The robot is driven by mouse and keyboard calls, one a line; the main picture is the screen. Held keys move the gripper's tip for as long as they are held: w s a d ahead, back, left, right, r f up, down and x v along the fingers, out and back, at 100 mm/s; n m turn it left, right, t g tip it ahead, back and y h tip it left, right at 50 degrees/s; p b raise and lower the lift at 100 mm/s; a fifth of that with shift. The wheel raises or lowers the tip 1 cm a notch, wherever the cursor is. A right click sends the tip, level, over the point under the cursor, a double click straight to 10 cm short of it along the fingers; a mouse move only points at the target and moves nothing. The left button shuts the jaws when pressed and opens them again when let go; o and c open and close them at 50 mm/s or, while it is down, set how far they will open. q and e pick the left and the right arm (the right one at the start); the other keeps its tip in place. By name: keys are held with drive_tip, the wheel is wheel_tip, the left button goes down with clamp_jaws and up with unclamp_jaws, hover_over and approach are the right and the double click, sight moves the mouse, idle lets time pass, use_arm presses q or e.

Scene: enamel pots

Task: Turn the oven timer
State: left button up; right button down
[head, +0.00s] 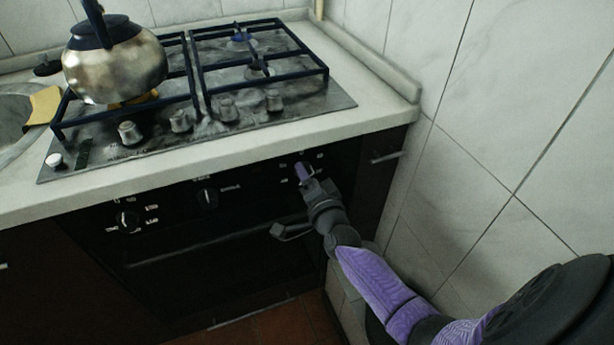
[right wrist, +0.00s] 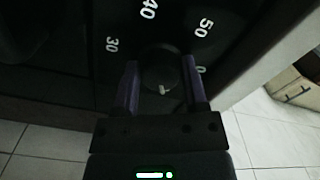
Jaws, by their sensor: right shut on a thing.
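The oven timer knob (right wrist: 157,72) is a dark round knob on the black oven panel. In the right wrist view, numbers such as 30, 40 and 50 stand around it, and a pale mark shows on the knob near its lower side. My right gripper (head: 303,171) reaches the right end of the panel from the lower right. In the right wrist view its two purple fingers (right wrist: 160,62) sit on either side of the knob, shut on it. In the head view the gripper largely hides this knob. My left gripper is not in view.
Two other oven knobs, one in the middle (head: 207,197) and one at the left (head: 128,219), sit on the panel. The oven door handle (head: 205,246) runs below. A metal kettle (head: 115,68) stands on the gas hob above. A tiled wall (head: 480,140) closes the right side.

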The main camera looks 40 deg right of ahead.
drive_tip(key=shift+c, duration=1.2)
unclamp_jaws()
drive_tip(key=shift+o, duration=0.2)
drive_tip(key=p+v, duration=0.3)
drive_tip(key=v, duration=0.7)
drive_tip(key=shift+d, duration=0.1)
